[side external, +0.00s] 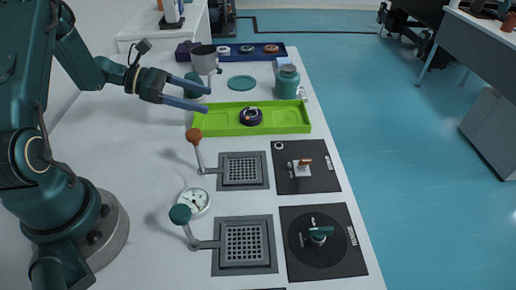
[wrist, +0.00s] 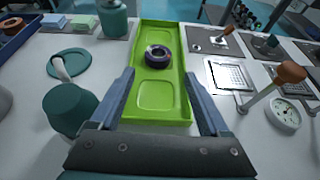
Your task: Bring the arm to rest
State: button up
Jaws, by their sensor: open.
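My gripper (side external: 208,99) is open and empty. In the side external view it is raised over the white table, near the left end of the green tray. In the wrist view its two blue-grey fingers (wrist: 158,100) stand wide apart on either side of the near part of the green tray (wrist: 152,125). The tray also shows in the side external view (side external: 285,120).
A teal jar (side external: 287,83), a grey mug (side external: 205,60) and a teal disc (side external: 241,83) stand behind the tray. An orange-knobbed lever (side external: 193,135), a teal-knobbed lever (side external: 180,214), a round gauge (side external: 195,200) and black plates (side external: 306,180) occupy the front. The table's left part is bare.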

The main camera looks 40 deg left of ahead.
jog(key=s+d+r+m+g, duration=0.3)
jog(key=d+r+m, duration=0.3)
jog(key=d+m, duration=0.15)
jog(key=s+d+r+m+g, duration=0.25)
jog(key=d+r+m, duration=0.35)
jog(key=d, duration=0.3)
jog(key=s+a+f+m+t+y, duration=0.1)
jog(key=s+a+m+y, duration=0.2)
jog(key=s+m+y, duration=0.6)
jog(key=s+m, duration=0.3)
jog(key=shift+s+m+t, duration=0.2)
jog(key=shift+m+t, duration=0.15)
